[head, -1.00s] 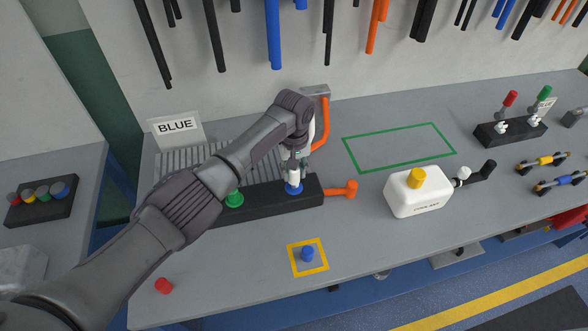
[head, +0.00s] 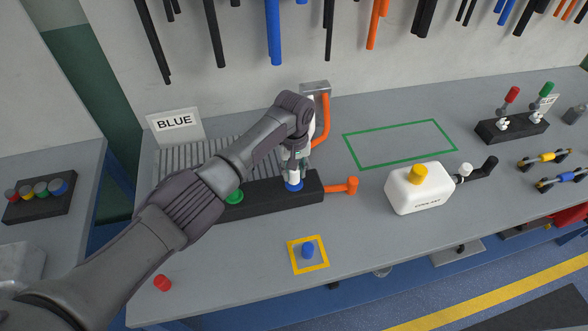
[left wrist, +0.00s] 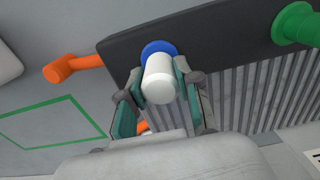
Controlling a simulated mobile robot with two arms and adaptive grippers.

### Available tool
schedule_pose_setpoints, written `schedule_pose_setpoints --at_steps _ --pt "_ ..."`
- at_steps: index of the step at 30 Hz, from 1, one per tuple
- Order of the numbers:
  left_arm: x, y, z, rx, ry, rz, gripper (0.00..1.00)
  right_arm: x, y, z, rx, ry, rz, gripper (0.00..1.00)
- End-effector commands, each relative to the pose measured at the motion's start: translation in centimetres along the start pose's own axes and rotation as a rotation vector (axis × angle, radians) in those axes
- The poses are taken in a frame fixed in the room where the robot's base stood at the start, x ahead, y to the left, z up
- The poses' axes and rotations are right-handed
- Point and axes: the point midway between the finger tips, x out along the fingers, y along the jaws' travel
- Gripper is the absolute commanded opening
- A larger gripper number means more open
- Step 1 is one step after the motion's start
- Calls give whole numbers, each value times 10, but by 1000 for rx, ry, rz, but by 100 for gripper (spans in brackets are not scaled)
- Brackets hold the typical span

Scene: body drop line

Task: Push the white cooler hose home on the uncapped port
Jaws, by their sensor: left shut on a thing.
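My left gripper (head: 294,169) is over the right part of the black port block (head: 262,203), its fingers pointing down. It is shut on the white hose end (head: 293,178), which also shows between the fingers in the left wrist view (left wrist: 160,79). The white hose end stands upright at the blue-ringed port (head: 294,186); the blue ring also shows behind it in the left wrist view (left wrist: 157,48). I cannot tell how deep it sits. A green port (head: 234,197) is to its left, partly beside my arm. A blue cap (head: 308,250) lies in a yellow square. My right gripper is not in view.
An orange fitting (head: 345,187) sticks out right of the block. An orange hose (head: 322,125) runs by the wall. A white coolant bottle (head: 420,190) stands to the right. A red cap (head: 162,283) lies front left. The green-outlined area (head: 400,144) is empty.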

Motion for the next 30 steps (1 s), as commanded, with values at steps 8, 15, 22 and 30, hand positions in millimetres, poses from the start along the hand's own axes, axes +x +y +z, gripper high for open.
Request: schedule_pose_setpoints --at_steps 8,15,22,30 --pt "2 0 0 0 0 1 0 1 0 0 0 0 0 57" --pt "6 0 0 0 0 1 0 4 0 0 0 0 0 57" --pt "9 0 0 0 0 1 40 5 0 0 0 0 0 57" --pt "9 0 0 0 0 1 63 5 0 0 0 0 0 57"
